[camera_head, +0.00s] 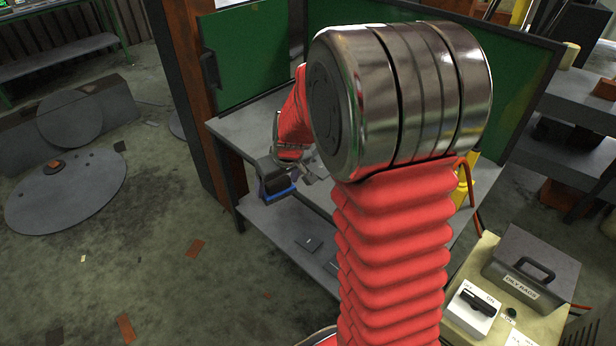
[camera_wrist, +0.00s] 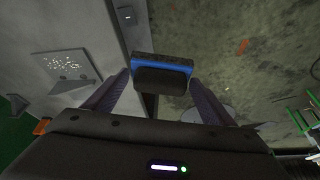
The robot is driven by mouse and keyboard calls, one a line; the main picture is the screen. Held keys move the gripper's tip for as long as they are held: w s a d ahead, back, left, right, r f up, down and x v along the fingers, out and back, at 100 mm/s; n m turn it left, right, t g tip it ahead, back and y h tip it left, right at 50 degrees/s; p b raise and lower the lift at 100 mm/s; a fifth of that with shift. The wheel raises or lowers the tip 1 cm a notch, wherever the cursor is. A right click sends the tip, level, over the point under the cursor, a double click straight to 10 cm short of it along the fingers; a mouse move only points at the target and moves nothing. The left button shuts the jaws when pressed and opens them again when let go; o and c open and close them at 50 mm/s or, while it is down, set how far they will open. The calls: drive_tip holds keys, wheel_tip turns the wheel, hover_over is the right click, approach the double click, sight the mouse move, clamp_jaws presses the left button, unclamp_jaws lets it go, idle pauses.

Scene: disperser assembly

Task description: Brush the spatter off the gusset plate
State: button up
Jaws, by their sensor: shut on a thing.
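My gripper (camera_wrist: 158,92) is shut on a dark brush with a blue band (camera_wrist: 160,68). In the head view the brush (camera_head: 278,190) hangs below my gripper (camera_head: 287,172), at the left edge of the grey bench. The gusset plate (camera_wrist: 84,62) lies on the bench top, left of the brush in the wrist view and apart from it. White speckles of spatter (camera_wrist: 66,62) show on its face.
The bench (camera_head: 236,128) has green screens (camera_head: 242,62) behind it and a lower shelf. An orange item (camera_wrist: 41,127) lies near the plate. An oily rags box (camera_head: 530,262) and a switch box (camera_head: 472,306) stand at the lower right. Scraps litter the floor at the left.

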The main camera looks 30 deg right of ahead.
drive_tip(key=w+a, duration=0.1)
drive_tip(key=a, duration=0.9)
drive_tip(key=shift+m, duration=0.3)
